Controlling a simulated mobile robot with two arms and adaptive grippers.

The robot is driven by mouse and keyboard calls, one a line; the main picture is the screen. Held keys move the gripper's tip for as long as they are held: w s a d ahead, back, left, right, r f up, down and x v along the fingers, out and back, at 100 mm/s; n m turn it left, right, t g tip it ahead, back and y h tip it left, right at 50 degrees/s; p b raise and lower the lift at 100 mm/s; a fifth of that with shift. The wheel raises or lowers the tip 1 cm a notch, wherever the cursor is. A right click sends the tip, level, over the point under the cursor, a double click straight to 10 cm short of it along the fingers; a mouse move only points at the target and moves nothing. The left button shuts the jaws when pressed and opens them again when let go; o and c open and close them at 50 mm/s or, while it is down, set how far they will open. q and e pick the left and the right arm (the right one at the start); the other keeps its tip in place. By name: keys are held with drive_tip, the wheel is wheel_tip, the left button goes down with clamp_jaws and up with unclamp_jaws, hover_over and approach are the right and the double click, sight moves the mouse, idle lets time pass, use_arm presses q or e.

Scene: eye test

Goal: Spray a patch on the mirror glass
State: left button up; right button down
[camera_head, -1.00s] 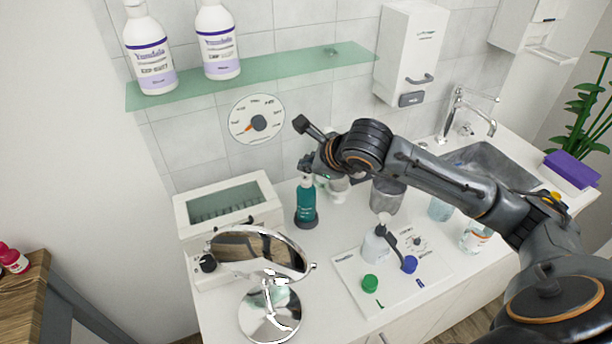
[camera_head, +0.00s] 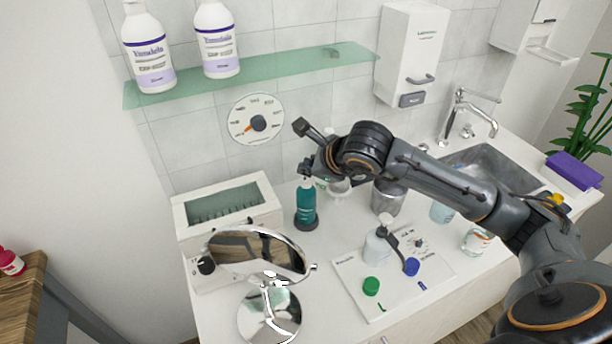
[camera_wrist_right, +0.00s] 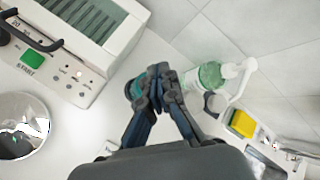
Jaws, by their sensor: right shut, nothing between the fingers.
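A round tilting mirror (camera_head: 240,262) on a chrome stand is at the front left of the white counter; its round, shiny shape also shows at the left of the right wrist view (camera_wrist_right: 18,142). A teal spray bottle (camera_head: 306,207) with a dark base and dark head stands upright behind the mirror, to its right. My right gripper (camera_head: 308,166) is at the bottle's head, shut and empty. In the right wrist view its fingers (camera_wrist_right: 158,78) come together just beside the teal bottle (camera_wrist_right: 134,88); whether they touch it is unclear. My left gripper is not in view.
A white box with a glass lid (camera_head: 228,205) stands behind the mirror. A white board (camera_head: 345,278) with green and blue caps and a pump bottle (camera_head: 377,248) lies to the right. A glass shelf (camera_head: 270,72) hangs above. A sink (camera_head: 490,168) is at the right.

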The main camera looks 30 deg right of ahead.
drive_tip(key=shift+f+b, duration=0.3)
idle(0.4)
drive_tip(key=shift+r, duration=0.85)
wheel_tip(320, 180, up, 6)
drive_tip(key=p, duration=0.2)
drive_tip(key=shift+p, duration=0.4)
idle(0.4)
